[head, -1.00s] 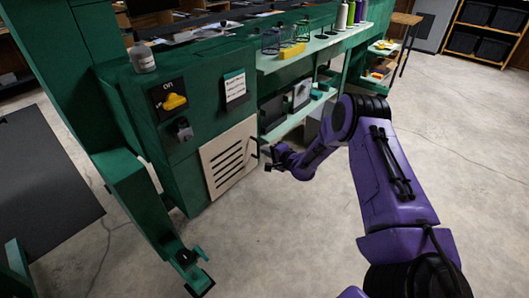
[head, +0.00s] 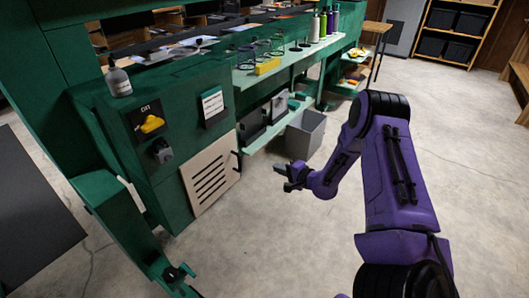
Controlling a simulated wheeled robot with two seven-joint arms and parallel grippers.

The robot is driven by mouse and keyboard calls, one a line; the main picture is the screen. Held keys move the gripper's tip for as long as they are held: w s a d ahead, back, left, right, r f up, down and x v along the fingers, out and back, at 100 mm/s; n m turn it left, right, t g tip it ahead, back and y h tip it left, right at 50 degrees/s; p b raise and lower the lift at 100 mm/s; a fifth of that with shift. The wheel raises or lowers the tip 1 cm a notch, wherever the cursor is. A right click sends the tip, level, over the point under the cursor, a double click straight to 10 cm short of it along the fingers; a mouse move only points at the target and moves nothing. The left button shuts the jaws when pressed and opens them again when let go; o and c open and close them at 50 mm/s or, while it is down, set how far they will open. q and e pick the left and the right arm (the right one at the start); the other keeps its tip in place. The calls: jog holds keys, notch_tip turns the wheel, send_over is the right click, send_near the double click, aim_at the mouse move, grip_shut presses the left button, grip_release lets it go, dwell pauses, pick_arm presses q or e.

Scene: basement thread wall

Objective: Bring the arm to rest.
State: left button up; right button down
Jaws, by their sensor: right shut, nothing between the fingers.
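My right arm is purple and comes in from the lower right of the head view. Its gripper (head: 281,178) is shut and empty, in the air over the concrete floor. It is apart from the green machine (head: 165,95), to the right of the pale slotted panel (head: 211,174) on the machine's front.
The machine carries a yellow switch (head: 152,124) marked ON, a black knob (head: 163,151), a label card (head: 212,104) and a bottle (head: 118,80). A grey bin (head: 305,134) stands beyond my gripper. Open concrete floor (head: 470,165) lies at the right.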

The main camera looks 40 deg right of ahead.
jog(key=shift+s, duration=0.15)
jog(key=s+a+f+n+g+h+p, duration=0.2)
jog(key=s+a+f+n+g+h, duration=0.2)
jog(key=s+a+f+n+g, duration=0.5)
jog(key=s+a+f, duration=0.1)
jog(key=s+a, duration=0.2)
jog(key=s, duration=0.4)
jog(key=s+a+f+n+g, duration=0.1)
jog(key=s+a, duration=0.3)
jog(key=s, duration=0.4)
jog(key=s+a+f+g+p, duration=0.1)
jog(key=s+a, duration=0.3)
jog(key=s, duration=0.4)
